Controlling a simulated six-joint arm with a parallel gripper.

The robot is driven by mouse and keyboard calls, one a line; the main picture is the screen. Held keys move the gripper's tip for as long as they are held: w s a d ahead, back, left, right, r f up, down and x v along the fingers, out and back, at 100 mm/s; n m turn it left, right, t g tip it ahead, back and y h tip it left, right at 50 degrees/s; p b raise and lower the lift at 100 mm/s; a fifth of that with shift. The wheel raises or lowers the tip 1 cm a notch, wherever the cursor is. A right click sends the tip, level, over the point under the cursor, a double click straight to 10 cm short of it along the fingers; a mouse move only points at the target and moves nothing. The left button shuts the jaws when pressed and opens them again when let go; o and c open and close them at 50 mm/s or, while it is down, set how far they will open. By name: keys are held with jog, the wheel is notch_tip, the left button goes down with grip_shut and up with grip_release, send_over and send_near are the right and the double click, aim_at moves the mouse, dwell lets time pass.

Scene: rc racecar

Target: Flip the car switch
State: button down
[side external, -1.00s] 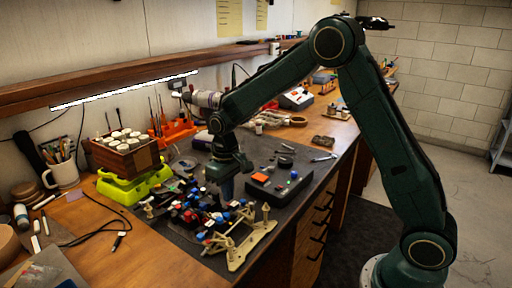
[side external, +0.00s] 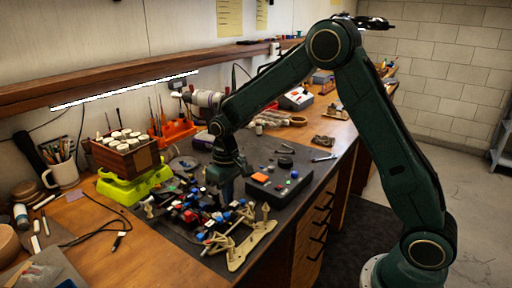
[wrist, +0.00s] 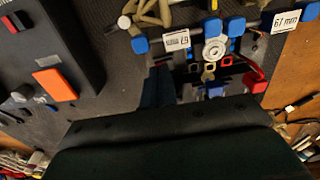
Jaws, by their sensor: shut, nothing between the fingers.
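The RC car (side external: 195,212) is a dark chassis with blue, red and white parts, lying on the grey mat in front of my gripper. In the wrist view part of the car (wrist: 213,50) shows at the upper middle, with blue caps, a round grey piece and white labels. A red part (wrist: 254,82) sits at its right side. I cannot tell which part is the switch. My gripper (side external: 226,192) points down beside the car, between it and the dark box, and is shut and empty. Its dark body fills the bottom of the wrist view.
A dark box (side external: 278,184) with an orange button (wrist: 54,85) and coloured knobs stands right of my gripper. A green stand (side external: 135,188) with a crate of jars is at left.

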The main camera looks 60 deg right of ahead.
jog(key=shift+f, duration=0.45)
dwell(0.4)
jog(key=shift+r, duration=0.1)
jog(key=shift+r, duration=3.45)
jog(key=s+r+t, duration=0.3)
jog(key=s+r, duration=0.9)
jog(key=s, duration=0.2)
jog(key=s+t, duration=0.2)
jog(key=s, duration=1.2)
jog(key=shift+s+r+t, duration=0.2)
jog(key=shift+r+t, duration=0.1)
